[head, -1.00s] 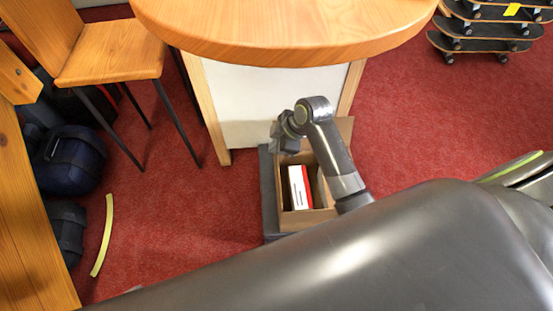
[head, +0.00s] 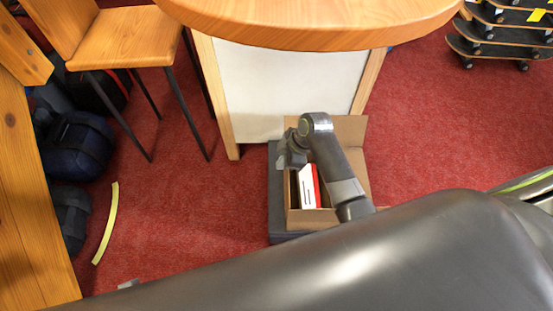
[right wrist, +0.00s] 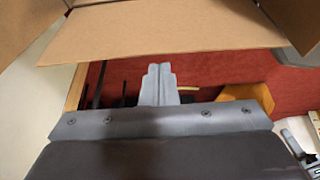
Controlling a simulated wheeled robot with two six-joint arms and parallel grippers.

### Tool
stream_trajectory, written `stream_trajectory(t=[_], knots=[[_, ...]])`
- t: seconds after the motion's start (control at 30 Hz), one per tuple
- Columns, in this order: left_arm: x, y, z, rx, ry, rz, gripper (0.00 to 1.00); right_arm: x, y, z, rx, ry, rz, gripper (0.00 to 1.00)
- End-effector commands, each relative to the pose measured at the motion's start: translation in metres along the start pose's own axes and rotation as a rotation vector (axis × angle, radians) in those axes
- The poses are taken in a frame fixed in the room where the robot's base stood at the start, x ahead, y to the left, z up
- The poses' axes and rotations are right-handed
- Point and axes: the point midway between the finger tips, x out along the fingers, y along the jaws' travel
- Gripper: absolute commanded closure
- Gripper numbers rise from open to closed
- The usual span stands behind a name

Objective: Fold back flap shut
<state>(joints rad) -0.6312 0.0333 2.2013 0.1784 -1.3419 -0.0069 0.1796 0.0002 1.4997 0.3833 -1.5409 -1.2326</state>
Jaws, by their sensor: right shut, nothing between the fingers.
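An open cardboard box (head: 330,216) stands on a dark grey base on the floor, in front of the white panel under the round table. Its back flap (head: 352,130) stands open at the far side, partly hidden by my right arm. A white and red item (head: 308,187) lies inside the box. My right gripper (head: 288,158) is over the box's far left part. In the right wrist view its fingers (right wrist: 158,72) are shut and empty, their tips close to the edge of a cardboard panel (right wrist: 165,30); I cannot tell whether they touch. My left gripper is not in view.
The round wooden table (head: 310,25) overhangs just behind the box. A yellow strip (head: 107,222) lies on the red carpet. Skateboards (head: 503,35) are stacked at the upper right. Carpet right of the box is clear.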

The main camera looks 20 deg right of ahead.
Motion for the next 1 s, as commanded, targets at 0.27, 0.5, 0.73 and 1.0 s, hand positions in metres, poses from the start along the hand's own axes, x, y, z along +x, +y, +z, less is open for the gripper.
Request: stream_trajectory(t=[0.27,0.5,0.73,1.0], knots=[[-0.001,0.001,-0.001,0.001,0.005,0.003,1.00,-0.004,0.000,0.011,0.000,0.000,0.000,1.00],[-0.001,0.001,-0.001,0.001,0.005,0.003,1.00,-0.004,0.000,0.010,0.000,0.001,-0.001,1.00],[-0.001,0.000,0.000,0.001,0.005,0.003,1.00,-0.005,-0.001,0.014,0.001,0.032,0.000,1.00],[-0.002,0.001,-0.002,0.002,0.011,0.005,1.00,-0.007,-0.001,0.018,0.002,0.074,-0.001,1.00]])
